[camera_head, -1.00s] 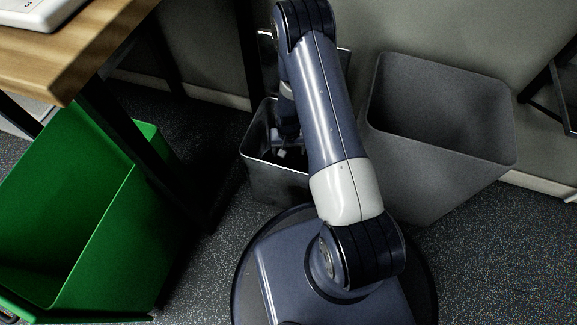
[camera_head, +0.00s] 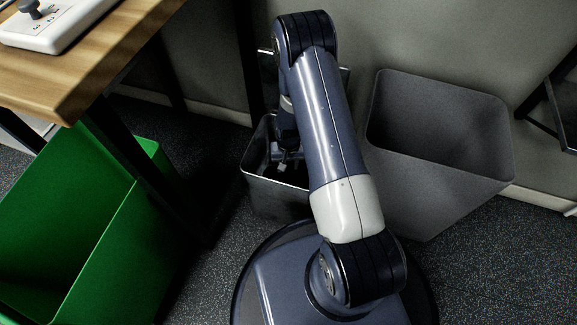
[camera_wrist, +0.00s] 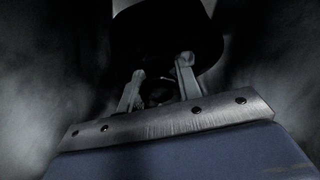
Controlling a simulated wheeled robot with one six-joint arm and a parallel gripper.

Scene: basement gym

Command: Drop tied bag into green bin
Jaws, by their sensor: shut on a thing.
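The green bin (camera_head: 108,262) stands at the left, open at the top and partly under the table's edge. My gripper (camera_head: 286,157) reaches down into a small dark metal bin between my arm and the wall. In the wrist view, my gripper's fingers (camera_wrist: 160,78) are closed around a small dark lump. A black rounded mass, which looks like the tied bag (camera_wrist: 168,35), lies against and beyond the fingers. The picture is dark, so the knot's shape is unclear. The bag cannot be made out clearly in the head view.
The small metal bin (camera_head: 262,195) surrounds my gripper. A larger grey bin (camera_head: 440,185) stands to its right, close to my arm. A wooden table (camera_head: 70,75) with a white control box (camera_head: 48,30) overhangs the green bin. A dark table leg (camera_head: 135,160) stands between the bins.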

